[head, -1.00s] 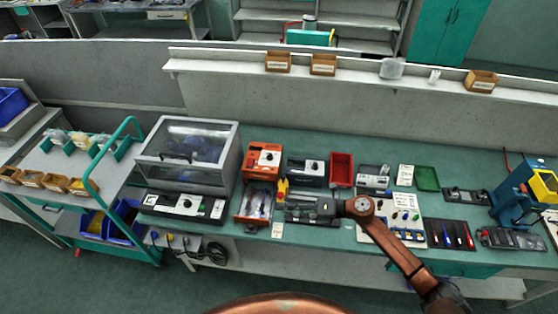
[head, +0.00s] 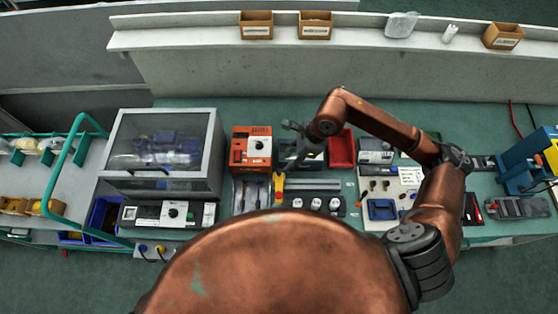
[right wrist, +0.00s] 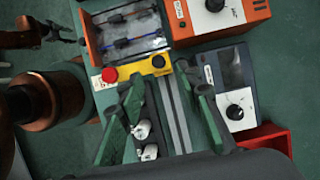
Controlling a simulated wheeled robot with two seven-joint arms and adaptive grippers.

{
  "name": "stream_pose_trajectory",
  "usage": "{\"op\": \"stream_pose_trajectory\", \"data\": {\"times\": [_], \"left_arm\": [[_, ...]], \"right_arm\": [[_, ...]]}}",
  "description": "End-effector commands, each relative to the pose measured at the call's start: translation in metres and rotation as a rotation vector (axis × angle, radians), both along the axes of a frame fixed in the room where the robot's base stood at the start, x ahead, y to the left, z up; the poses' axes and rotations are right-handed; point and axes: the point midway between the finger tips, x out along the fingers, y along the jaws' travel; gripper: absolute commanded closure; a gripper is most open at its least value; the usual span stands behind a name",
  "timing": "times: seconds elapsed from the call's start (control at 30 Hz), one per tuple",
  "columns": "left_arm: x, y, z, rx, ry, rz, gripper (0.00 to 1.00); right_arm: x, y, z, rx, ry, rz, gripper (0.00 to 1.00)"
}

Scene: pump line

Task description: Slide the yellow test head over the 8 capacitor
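The yellow test head (head: 279,183), with a red knob at its near end, stands at the left end of the dark rail fixture (head: 315,185). It also shows in the right wrist view (right wrist: 158,63). White capacitors (head: 316,204) sit in a row along the fixture's front; two show in the right wrist view (right wrist: 142,130). Printed numbers are too small to read. My right gripper (right wrist: 160,78) is open and empty, its green fingers pointing over the fixture with the test head just beyond their tips. My left gripper (right wrist: 66,34) appears open and empty, off to the side.
An orange unit (head: 251,148) and a tray of probes stand left of the fixture. A dark dial unit (right wrist: 230,85) and a red bin (head: 342,150) are behind it. A clear-lidded case (head: 165,150) stands further left. A white panel (head: 395,190) lies right.

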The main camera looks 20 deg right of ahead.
Motion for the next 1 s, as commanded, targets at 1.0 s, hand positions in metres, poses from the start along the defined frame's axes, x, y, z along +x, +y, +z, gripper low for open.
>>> {"op": "stream_pose_trajectory", "data": {"times": [1.0], "left_arm": [[0.007, 0.002, 0.009, 0.002, -0.01, -0.002, 0.6]], "right_arm": [[0.006, 0.024, -0.062, 0.004, 0.002, -0.004, 0.82]]}}
